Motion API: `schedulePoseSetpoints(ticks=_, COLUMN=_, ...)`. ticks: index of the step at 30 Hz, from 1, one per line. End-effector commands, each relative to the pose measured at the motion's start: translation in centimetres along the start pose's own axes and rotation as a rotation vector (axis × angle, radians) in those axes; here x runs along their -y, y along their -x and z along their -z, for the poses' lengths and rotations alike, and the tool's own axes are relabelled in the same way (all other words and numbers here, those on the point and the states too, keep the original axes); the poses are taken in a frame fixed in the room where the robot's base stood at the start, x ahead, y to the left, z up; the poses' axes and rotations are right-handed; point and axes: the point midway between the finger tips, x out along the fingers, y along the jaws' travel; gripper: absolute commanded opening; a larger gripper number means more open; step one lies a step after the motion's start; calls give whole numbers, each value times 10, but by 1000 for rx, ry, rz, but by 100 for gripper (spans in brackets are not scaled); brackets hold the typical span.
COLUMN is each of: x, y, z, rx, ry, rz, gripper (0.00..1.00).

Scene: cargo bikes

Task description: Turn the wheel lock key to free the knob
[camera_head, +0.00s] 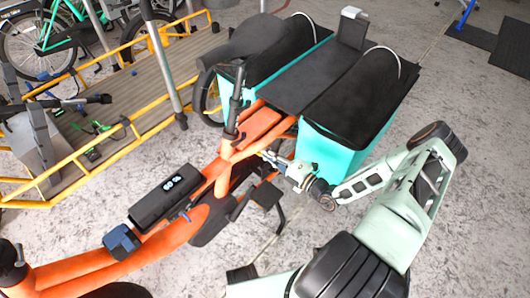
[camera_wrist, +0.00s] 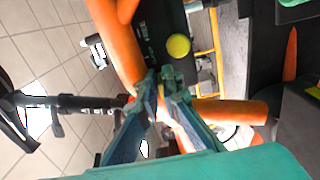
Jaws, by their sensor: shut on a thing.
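My gripper (camera_wrist: 165,78) reaches in from the lower edge of the wrist view, its green fingers close together beside the orange bike frame (camera_wrist: 118,45). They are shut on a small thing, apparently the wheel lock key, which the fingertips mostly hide. A round yellow disc (camera_wrist: 179,46) shows just past the fingertips against a dark part; I cannot tell if it is the knob. Lock and key are too small to tell there.
A yellow-railed cargo bike with a wooden deck (camera_head: 150,75) stands at the left. A black battery pack (camera_head: 168,195) sits on the orange frame. A pedal (camera_head: 265,195) is close below my gripper.

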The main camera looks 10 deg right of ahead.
Motion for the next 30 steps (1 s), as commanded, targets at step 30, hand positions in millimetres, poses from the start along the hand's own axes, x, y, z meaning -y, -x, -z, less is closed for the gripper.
schedulePoseSetpoints(ticks=30, x=0, y=60, z=-1, rx=3, ry=-1, rz=2, gripper=23)
